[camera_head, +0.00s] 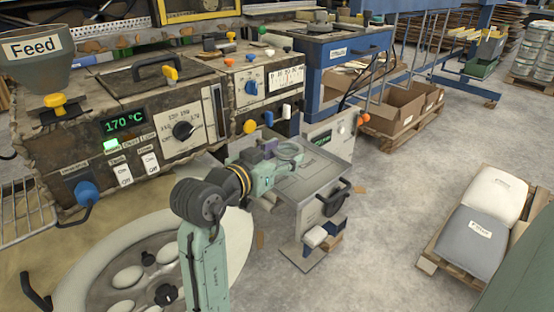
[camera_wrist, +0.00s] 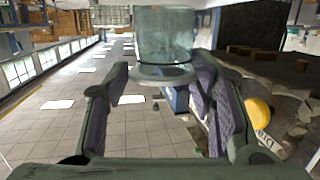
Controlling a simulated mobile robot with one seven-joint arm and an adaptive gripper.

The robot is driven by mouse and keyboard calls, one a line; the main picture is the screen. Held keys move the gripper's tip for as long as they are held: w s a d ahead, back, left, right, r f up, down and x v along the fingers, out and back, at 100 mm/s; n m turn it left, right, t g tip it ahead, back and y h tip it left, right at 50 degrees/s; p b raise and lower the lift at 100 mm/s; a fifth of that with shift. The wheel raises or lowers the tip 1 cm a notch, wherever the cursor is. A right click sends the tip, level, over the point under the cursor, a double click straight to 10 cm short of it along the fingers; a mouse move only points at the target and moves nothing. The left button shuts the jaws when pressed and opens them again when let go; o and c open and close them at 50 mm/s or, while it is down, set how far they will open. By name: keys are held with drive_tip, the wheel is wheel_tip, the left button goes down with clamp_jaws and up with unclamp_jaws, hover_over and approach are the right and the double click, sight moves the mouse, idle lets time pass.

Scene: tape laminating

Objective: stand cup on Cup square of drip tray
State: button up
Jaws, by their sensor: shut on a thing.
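A clear greenish cup (camera_head: 288,151) shows at the end of my arm in the head view, with its round rim visible. In the wrist view the cup (camera_wrist: 165,38) is between the purple finger pads of my gripper (camera_wrist: 160,82). My gripper (camera_head: 276,158) is shut on the cup. The cup is above or in front of a flat grey metal top (camera_head: 312,186) on the small unit at the machine's right; the height between them is hard to judge. I cannot make out a Cup square, and my gripper covers part of this top.
The machine front (camera_head: 185,130) with knobs and levers stands left of my gripper. A black handle (camera_head: 337,200) sticks out from the small unit. A yellow knob (camera_wrist: 258,111) shows at right in the wrist view. A pallet with sacks (camera_head: 475,232) stands at right; the floor between is clear.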

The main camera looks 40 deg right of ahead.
sight(276, 185)
drive_tip(key=shift+w, duration=0.7)
drive_tip(key=shift+w+f+p, duration=0.15)
drive_tip(key=shift+f+p, duration=0.05)
drive_tip(key=shift+f, duration=0.7)
drive_tip(key=shift+w+f+p, duration=0.1)
drive_tip(key=shift+f+p, duration=0.05)
drive_tip(key=shift+f, duration=0.75)
drive_tip(key=shift+f, duration=0.2)
drive_tip(key=o, duration=1.2)
drive_tip(key=shift+r, duration=0.1)
drive_tip(key=shift+r, duration=0.15)
drive_tip(key=b+v, duration=0.1)
drive_tip(key=v, duration=1.1)
drive_tip(key=shift+b, duration=0.4)
